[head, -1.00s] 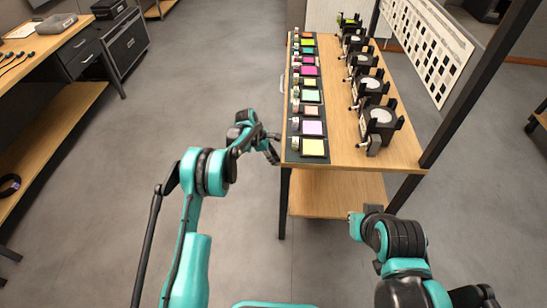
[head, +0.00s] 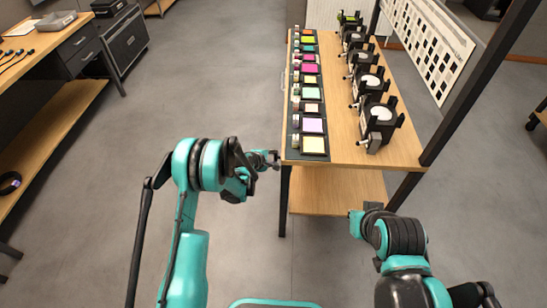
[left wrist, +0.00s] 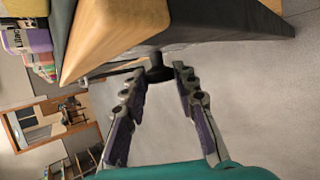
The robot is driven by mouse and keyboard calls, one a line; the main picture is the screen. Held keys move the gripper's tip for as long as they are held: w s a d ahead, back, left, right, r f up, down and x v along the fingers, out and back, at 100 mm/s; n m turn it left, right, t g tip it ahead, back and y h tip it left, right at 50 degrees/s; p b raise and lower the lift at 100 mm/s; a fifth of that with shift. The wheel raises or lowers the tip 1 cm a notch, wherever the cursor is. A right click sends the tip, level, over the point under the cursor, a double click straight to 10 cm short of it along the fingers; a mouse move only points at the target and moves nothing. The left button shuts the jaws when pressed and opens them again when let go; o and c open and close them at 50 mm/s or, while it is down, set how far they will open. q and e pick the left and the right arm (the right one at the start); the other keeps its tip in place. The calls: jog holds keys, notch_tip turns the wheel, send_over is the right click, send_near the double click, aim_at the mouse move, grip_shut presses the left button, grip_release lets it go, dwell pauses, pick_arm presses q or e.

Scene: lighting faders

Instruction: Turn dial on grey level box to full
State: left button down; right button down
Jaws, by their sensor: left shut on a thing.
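My left gripper (head: 272,160) is at the front left corner of the wooden table (head: 350,157). In the left wrist view its two fingers (left wrist: 161,78) point up and are closed around a small black knob (left wrist: 158,73). I cannot tell whether that body is the grey level box or table frame. In the head view the knob is too small to make out. My right arm is low on the right; its gripper is not clearly visible.
Coloured tiles (head: 312,125) with small jars line the table's left side. Black holders with pale discs (head: 378,113) stand along its right side. A dark post rises at the right. A lower shelf (head: 330,190) is bare. Floor left of the table is clear.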

dwell(0.4)
pick_arm(q)
jog(key=c, duration=1.2)
grip_release()
jog(key=v, duration=1.2)
jog(key=shift+s+f, duration=0.2)
jog(key=shift+f, duration=0.05)
